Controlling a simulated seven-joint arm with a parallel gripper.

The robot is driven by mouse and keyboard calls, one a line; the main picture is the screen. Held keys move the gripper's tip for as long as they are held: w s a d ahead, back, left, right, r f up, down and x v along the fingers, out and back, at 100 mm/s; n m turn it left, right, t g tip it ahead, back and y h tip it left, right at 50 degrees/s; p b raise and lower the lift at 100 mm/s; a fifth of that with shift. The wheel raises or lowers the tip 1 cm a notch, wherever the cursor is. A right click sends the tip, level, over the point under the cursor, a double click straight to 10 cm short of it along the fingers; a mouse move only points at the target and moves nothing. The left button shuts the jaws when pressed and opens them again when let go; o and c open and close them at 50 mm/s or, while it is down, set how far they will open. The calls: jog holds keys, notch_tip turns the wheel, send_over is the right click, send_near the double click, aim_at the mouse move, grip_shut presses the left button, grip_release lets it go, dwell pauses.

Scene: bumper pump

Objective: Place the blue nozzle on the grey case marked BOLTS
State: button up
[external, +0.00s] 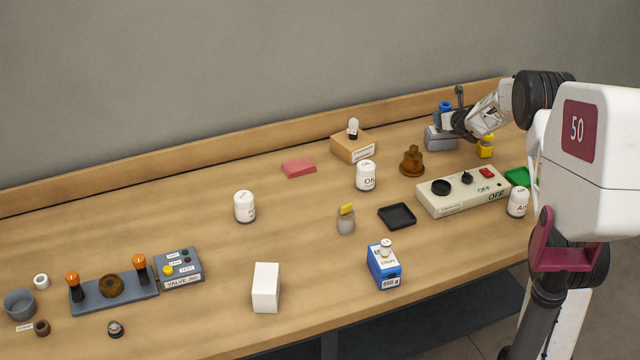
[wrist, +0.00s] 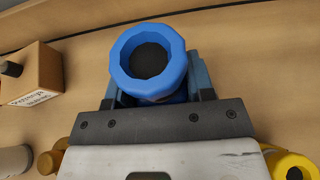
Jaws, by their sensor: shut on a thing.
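The blue nozzle (external: 445,106) is at the far right of the bench, upright or nearly so, directly over the grey case (external: 440,139). My gripper (external: 452,122) reaches in from the right and is shut on the nozzle. In the wrist view the nozzle (wrist: 148,62) shows as a blue ring with a dark opening, between my fingers. Whether its base touches the case top or hangs just above it, I cannot tell. The case's marking is not readable here.
A yellow item (external: 485,147) stands just right of the case, and a brown stepped piece (external: 412,161) in front. A wooden block with a white-topped part (external: 353,148) is to the left. A beige switch panel (external: 462,194) lies nearer. The bench's back ledge runs behind.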

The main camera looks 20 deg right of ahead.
jog(key=shift+f, duration=0.45)
jog(key=o, duration=1.1)
jog(key=shift+f, duration=0.15)
jog(key=shift+c, duration=0.2)
jog(key=shift+r, duration=0.2)
jog(key=v, duration=1.2)
